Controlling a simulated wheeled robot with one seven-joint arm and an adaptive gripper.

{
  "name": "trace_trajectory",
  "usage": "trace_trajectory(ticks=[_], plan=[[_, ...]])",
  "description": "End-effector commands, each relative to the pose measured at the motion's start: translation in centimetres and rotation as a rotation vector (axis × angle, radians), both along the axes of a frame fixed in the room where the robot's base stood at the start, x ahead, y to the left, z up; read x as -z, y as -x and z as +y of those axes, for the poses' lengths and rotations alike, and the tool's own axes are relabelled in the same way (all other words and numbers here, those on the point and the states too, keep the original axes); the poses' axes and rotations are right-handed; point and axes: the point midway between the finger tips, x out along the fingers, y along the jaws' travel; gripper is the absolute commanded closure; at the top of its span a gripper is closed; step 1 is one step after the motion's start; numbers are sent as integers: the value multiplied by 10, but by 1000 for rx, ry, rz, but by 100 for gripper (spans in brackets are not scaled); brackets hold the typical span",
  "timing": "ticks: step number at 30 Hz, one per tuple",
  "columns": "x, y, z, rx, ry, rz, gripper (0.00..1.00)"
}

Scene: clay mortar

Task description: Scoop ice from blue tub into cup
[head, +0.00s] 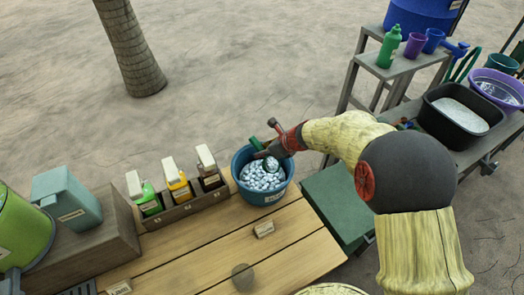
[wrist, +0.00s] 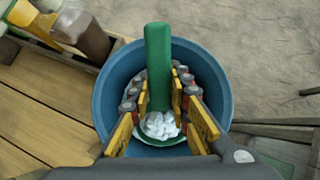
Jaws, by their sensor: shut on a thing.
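The blue tub (head: 262,196) stands on the wooden table and is full of pale ice lumps (head: 252,181). My gripper (head: 275,150) is over the tub's far side. In the wrist view my gripper (wrist: 160,105) is shut on a green scoop (wrist: 158,60), its handle between the yellow-padded fingers. The scoop's bowl holds a heap of white ice (wrist: 160,125). In the wrist view the scoop is over or within the tub (wrist: 215,75); its exact height is unclear. I cannot tell which of the cups is the task's cup.
A rack of several bottles (head: 180,208) stands left of the tub. A teal box (head: 68,200) and a green drum (head: 25,232) are further left. A stand at upper right holds a green bottle (head: 389,47), a purple cup (head: 414,46) and a blue cup (head: 433,41). The front planks are mostly clear.

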Motion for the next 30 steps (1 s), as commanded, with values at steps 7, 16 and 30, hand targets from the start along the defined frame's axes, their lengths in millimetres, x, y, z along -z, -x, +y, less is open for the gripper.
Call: trace_trajectory(ticks=[7, 16, 30], plan=[[-8, -2, 2, -1, 27, 27, 100], [-11, -4, 4, -2, 59, 57, 100], [-16, -7, 7, 0, 105, 103, 100]])
